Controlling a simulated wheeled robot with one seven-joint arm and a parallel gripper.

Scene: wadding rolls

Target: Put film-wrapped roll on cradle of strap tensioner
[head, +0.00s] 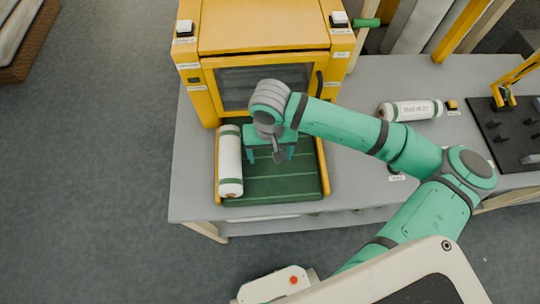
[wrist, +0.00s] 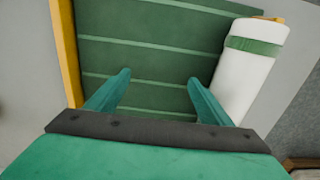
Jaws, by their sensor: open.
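A white roll with green bands (head: 229,160) lies lengthwise along the left side of the green striped bed (head: 290,183) in front of the yellow machine. In the wrist view the roll (wrist: 247,68) is at the right. My gripper (head: 269,156) is over the bed, to the right of this roll. Its two teal fingers (wrist: 158,77) are apart with only the bed between them. A second white roll with green ends (head: 410,110) lies on the table at right. I cannot tell which is film-wrapped. A yellow device (head: 505,95) at far right may be the strap tensioner; no cradle is clear.
The yellow machine (head: 264,38) with a dark window stands behind the bed. Yellow rails (head: 323,168) edge the bed. A black board (head: 508,140) with several dark pieces lies at right. The grey table (head: 355,170) has clear room between the bed and the second roll.

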